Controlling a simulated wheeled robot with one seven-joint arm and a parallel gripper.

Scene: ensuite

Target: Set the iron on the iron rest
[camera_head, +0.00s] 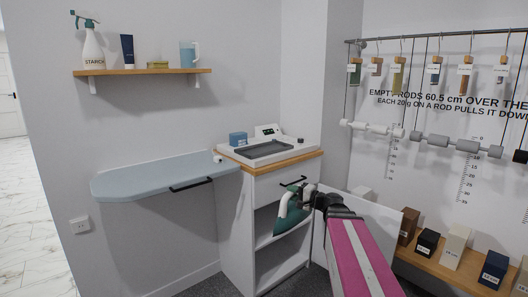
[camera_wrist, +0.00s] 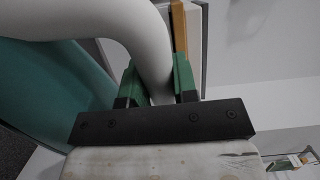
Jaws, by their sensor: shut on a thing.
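The iron (camera_head: 288,216) has a teal body and a white handle, and hangs tilted in front of the white cabinet's open shelves. My gripper (camera_head: 309,198) is shut on its handle. In the wrist view the green fingers of my gripper (camera_wrist: 155,88) close on both sides of the white handle (camera_wrist: 150,45), with the teal body (camera_wrist: 50,95) at the left. What looks like the iron rest (camera_head: 265,150), a dark grey flat plate in a white surround, lies on the cabinet top. It is empty, and the iron is below it and to its right.
A blue-grey ironing board (camera_head: 150,178) folds out from the wall at the left. The wooden cabinet edge (camera_head: 285,163) is in front. Boxes (camera_head: 455,246) line a low shelf at right.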

